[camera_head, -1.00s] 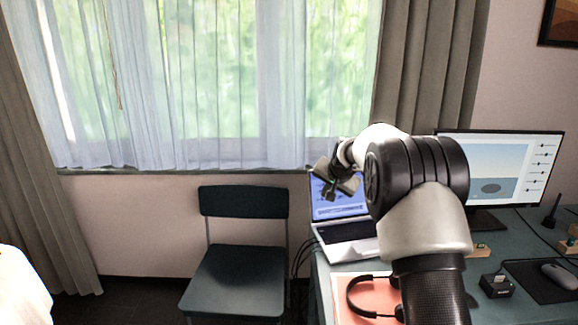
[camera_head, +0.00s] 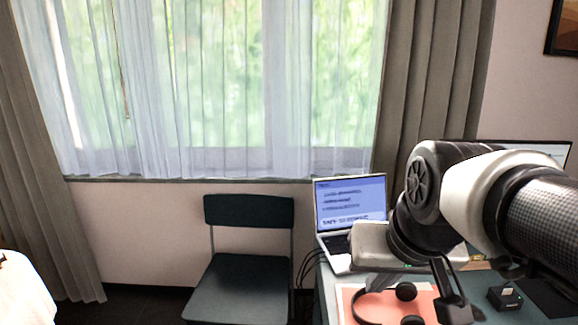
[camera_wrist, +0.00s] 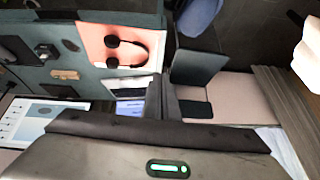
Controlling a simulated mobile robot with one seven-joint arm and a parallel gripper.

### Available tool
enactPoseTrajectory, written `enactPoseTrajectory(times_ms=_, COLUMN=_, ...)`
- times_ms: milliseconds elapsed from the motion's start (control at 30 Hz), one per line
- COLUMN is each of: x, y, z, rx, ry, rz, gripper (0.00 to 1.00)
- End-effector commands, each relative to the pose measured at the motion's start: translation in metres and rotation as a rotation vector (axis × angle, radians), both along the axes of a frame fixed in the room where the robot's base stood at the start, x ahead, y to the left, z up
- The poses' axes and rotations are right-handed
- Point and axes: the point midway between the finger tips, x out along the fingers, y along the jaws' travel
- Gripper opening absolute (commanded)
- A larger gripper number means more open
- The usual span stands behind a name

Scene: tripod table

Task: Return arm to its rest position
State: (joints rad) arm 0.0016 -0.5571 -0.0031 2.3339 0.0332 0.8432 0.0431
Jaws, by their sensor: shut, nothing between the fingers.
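My arm reaches in from the right in the head view, bent over the desk. My gripper (camera_wrist: 163,97) is shut, with its two dark fingers together and nothing held, in the wrist view. In the head view the grey gripper body hangs low in front of the open laptop (camera_head: 350,203) and above the front part of the desk. It hides part of the laptop's keyboard.
The headphones (camera_head: 405,292) lie on an orange sheet (camera_head: 350,299) below my gripper. A monitor (camera_head: 540,150) is partly hidden behind my arm. A small black box (camera_head: 505,297) sits at right.

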Motion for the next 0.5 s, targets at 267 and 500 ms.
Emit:
enactPoseTrajectory(times_ms=267, x=-0.068, y=-0.005, z=-0.017, rx=-0.059, ry=0.028, rz=0.052, gripper=0.0)
enactPoseTrajectory(times_ms=500, x=-0.066, y=-0.005, z=0.04, rx=-0.056, ry=0.03, rz=0.05, gripper=0.0)
